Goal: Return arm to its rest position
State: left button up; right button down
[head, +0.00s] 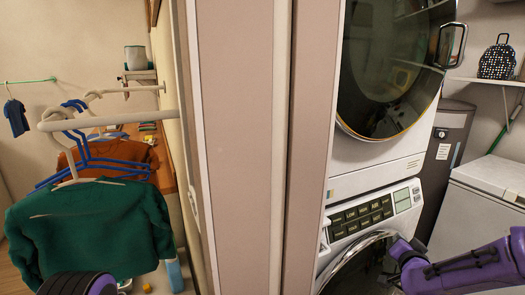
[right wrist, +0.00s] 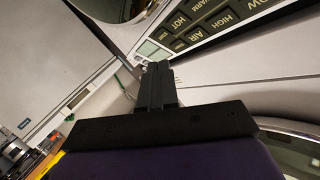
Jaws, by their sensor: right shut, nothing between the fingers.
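My right arm (head: 465,268), purple, comes in from the right in the head view and reaches to the front of the lower washer (head: 372,210). Its gripper cannot be made out there. In the right wrist view my right gripper (right wrist: 157,82) is shut and empty, its dark fingers together near the washer's control panel (right wrist: 215,25). I cannot tell whether it touches the washer. A purple and black part of my left arm (head: 78,284) shows at the bottom left of the head view; its gripper is not in view.
An upper machine with a round dark door (head: 390,65) sits on the lower washer. A pinkish wall edge (head: 235,150) stands left of them. A white chest (head: 485,200) and a dark cylinder (head: 447,150) are at right. Clothes, including a green sweater (head: 90,230), hang at left.

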jog(key=s+a+f+g, duration=0.3)
jog(key=s+a+f, duration=0.2)
jog(key=s+f, duration=0.6)
jog(key=s+a+f+n+g, duration=0.1)
jog(key=s+a+f+g, duration=0.1)
jog(key=s+f, duration=0.4)
jog(key=s+a+f+n+g+y, duration=0.1)
jog(key=s+f, duration=0.5)
jog(key=s, duration=0.8)
jog(key=s+a+f+n+g, duration=0.1)
jog(key=s+a+f+g, duration=0.2)
jog(key=s, duration=0.7)
notch_tip(320, 180, down, 4)
jog(key=shift+s+a+r+g+y, duration=0.1)
jog(key=shift+s+a+g+y, duration=0.15)
jog(key=shift+g, duration=0.95)
